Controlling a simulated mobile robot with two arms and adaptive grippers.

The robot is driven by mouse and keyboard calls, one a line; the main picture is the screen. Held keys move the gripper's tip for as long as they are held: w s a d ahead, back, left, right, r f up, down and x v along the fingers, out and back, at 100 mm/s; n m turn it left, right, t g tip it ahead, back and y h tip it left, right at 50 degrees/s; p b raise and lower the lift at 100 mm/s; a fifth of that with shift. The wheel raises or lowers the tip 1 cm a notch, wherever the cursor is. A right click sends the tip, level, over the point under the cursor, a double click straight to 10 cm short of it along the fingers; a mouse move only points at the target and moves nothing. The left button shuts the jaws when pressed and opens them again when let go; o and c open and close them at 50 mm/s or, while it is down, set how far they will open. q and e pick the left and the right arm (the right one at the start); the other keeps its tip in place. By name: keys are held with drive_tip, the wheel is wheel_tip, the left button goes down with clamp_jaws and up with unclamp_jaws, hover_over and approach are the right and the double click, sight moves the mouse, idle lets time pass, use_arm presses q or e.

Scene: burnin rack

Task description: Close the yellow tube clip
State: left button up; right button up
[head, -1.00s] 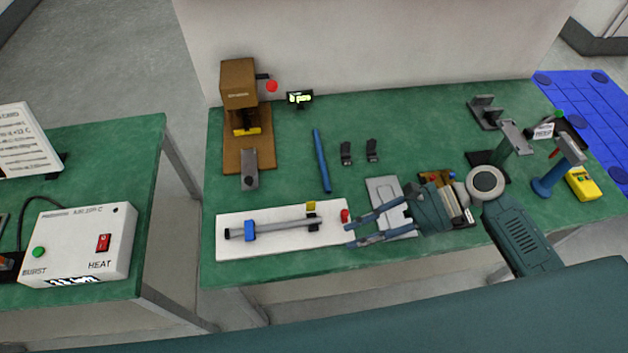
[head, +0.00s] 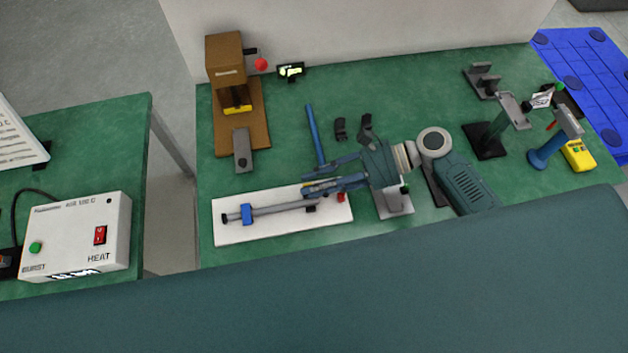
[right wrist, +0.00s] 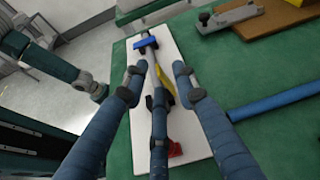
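The yellow clip (head: 322,186) sits near the right end of the grey tube (head: 285,208), which lies along the white board (head: 230,235). A blue clip (head: 247,214) is near the tube's left end. My right gripper (head: 304,178) is open, its fingers reaching over the board around the yellow clip and partly hiding it. In the right wrist view the fingers are spread with the tube and the yellow clip (right wrist: 163,90) between them; a middle finger covers part of both. I cannot tell whether any finger touches the clip.
A red piece (head: 341,197) is at the board's right end. A blue rod (head: 314,135) and two black pieces (head: 340,128) lie behind. A brown press (head: 227,75) stands back left. A heat box (head: 75,235) is on the left table.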

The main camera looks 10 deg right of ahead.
drive_tip(key=shift+a+f, duration=0.1)
drive_tip(key=shift+a, duration=0.15)
clamp_jaws()
use_arm(q)
drive_tip(key=shift+s+a, duration=0.2)
drive_tip(key=shift+s, duration=0.35)
